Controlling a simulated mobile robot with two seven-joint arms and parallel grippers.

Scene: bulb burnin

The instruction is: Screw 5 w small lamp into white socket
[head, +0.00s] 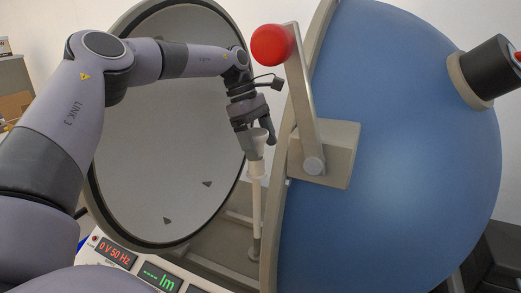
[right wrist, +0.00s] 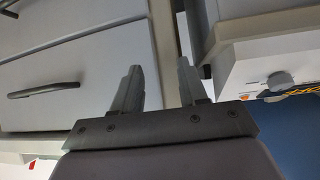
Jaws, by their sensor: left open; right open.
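The white socket (head: 257,169) stands upright on top of a slim pale post inside the opened sphere. A small greyish-white lamp (head: 258,139) sits directly above the socket, in line with it. Whether its base is threaded in cannot be told at this size. My left gripper (head: 258,143) points down over the lamp, with its fingers open on either side of it. The fingers partly hide the lamp. My right gripper (right wrist: 158,82) shows only in the right wrist view, open and with nothing between its fingers.
The blue sphere half (head: 400,150) stands close right of the left gripper, with a red-knobbed lever (head: 271,45) on its rim. The grey open half (head: 165,120) is behind my left arm. A meter panel (head: 150,272) is below. Grey drawers (right wrist: 75,85) lie beyond my right gripper.

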